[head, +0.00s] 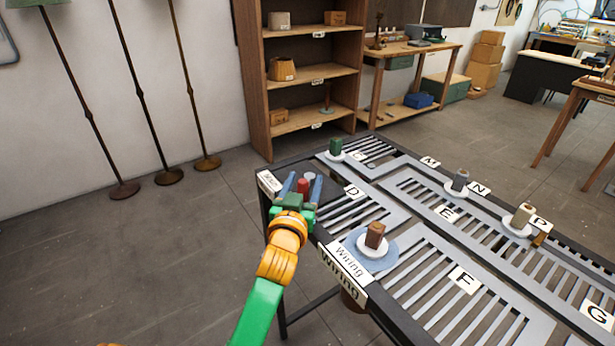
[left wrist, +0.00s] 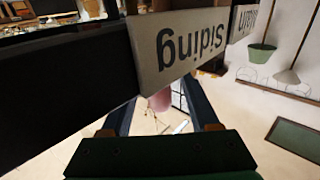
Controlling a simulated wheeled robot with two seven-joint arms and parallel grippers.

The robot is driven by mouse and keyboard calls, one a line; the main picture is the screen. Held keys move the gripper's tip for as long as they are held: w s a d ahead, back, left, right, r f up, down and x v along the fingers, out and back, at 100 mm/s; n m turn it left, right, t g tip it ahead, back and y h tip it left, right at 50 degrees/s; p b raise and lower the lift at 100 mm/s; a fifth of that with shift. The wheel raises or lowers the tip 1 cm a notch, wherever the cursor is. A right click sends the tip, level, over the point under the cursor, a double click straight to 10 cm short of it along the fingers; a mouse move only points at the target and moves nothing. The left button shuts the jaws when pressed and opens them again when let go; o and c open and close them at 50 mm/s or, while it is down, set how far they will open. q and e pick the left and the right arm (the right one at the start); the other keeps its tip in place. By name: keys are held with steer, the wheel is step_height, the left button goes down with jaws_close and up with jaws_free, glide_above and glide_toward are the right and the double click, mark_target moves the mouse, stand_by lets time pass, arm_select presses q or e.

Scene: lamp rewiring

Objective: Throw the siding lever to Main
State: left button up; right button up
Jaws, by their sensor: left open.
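A red lever knob (head: 303,186) stands at the near left corner of the slatted track table. It shows as a pinkish knob (left wrist: 160,100) in the left wrist view, partly hidden by a plate. My left gripper (head: 303,181) is open, with one blue finger on each side of the knob; I cannot tell whether either touches it. A white plate reading "Siding" (left wrist: 188,40) is close in front of the left wrist camera, with a second, cut-off plate (left wrist: 244,20) beside it. A white plate (head: 269,182) on the table's left corner is hard to read. My right gripper is out of view.
The slatted table (head: 420,270) carries small blocks on white discs: green (head: 336,147), grey (head: 460,180), tan (head: 523,215) and brown (head: 375,235). A "Wiring" plate (head: 343,262) is on its near edge. Floor lamps (head: 170,176) and a shelf (head: 315,72) stand behind. The floor at left is clear.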

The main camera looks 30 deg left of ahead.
arm_select(q)
steer(key=shift+w+a+f, duration=0.15)
steer(key=shift+w, duration=0.3)
steer(key=shift+w+a+f, duration=0.1)
steer(key=shift+w+a, duration=0.05)
steer(key=shift+w, duration=0.25)
steer(key=shift+s+r, duration=0.1)
steer(key=shift+s, duration=0.1)
jaws_close()
stand_by(0.5)
